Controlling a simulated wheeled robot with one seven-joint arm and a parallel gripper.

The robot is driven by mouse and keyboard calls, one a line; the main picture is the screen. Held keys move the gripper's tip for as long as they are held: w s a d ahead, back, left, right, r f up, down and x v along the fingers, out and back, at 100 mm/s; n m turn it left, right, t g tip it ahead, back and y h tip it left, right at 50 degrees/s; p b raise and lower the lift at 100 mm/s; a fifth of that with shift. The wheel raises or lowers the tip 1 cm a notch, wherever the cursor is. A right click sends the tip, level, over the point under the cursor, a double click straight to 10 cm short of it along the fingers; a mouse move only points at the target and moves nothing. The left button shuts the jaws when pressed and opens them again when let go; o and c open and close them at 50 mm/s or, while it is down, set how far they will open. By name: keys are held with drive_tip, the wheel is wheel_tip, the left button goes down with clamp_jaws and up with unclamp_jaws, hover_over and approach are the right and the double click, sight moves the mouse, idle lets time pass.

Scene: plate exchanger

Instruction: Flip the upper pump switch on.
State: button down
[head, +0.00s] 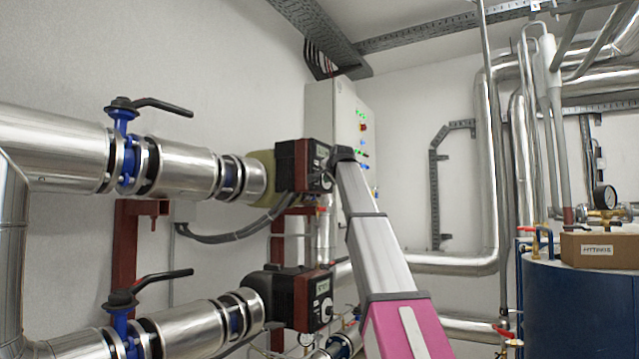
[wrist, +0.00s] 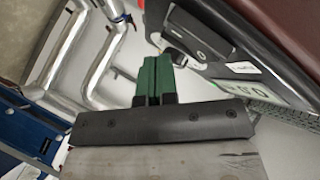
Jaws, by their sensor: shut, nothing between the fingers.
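The upper pump (head: 292,165) is a dark red and black box on the upper silver pipe in the head view. My arm reaches up to its front right side and partly covers its face. In the wrist view the pump's dark face (wrist: 215,45) fills the upper right, with white labels and a lit display. A small black and white part (wrist: 178,55), perhaps the switch, sits at its edge. I cannot tell its position. My gripper (wrist: 154,64) has green fingers pressed together, empty, just left of that part. Whether they touch it is unclear.
A lower pump (head: 300,298) of the same kind sits below. Pipes with blue valves and black levers (head: 150,280) run at the left. A control cabinet (head: 348,120) stands behind my arm. A blue tank (head: 570,310) with a box (head: 600,250) is at the right.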

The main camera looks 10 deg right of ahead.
drive_tip(key=shift+s+d, duration=0.1)
drive_tip(key=shift+d, duration=0.05)
drive_tip(key=s+d, duration=0.3)
drive_tip(key=d, duration=0.1)
drive_tip(key=shift+r, duration=0.3)
idle(0.4)
idle(0.3)
drive_tip(key=s+a+f+n+g+h, duration=0.1)
drive_tip(key=s+f+n+g, duration=0.15)
drive_tip(key=f, duration=2.35)
drive_tip(key=s+f+n+g, duration=0.1)
drive_tip(key=f+g, duration=0.3)
drive_tip(key=f, duration=2.2)
drive_tip(key=s+f+n+g, duration=0.1)
drive_tip(key=s+f+g, duration=0.1)
drive_tip(key=s+f, duration=0.65)
drive_tip(key=s+f+n+g, duration=0.15)
drive_tip(key=s+f, duration=0.25)
drive_tip(key=f, duration=0.9)
drive_tip(key=s+f+n+g+h, duration=0.1)
drive_tip(key=s+f+n+g, duration=0.2)
drive_tip(key=s+f, duration=1.4)
drive_tip(key=s+g, duration=0.1)
drive_tip(key=s, duration=0.2)
drive_tip(key=shift+a+f, duration=0.2)
drive_tip(key=shift+a, duration=0.15)
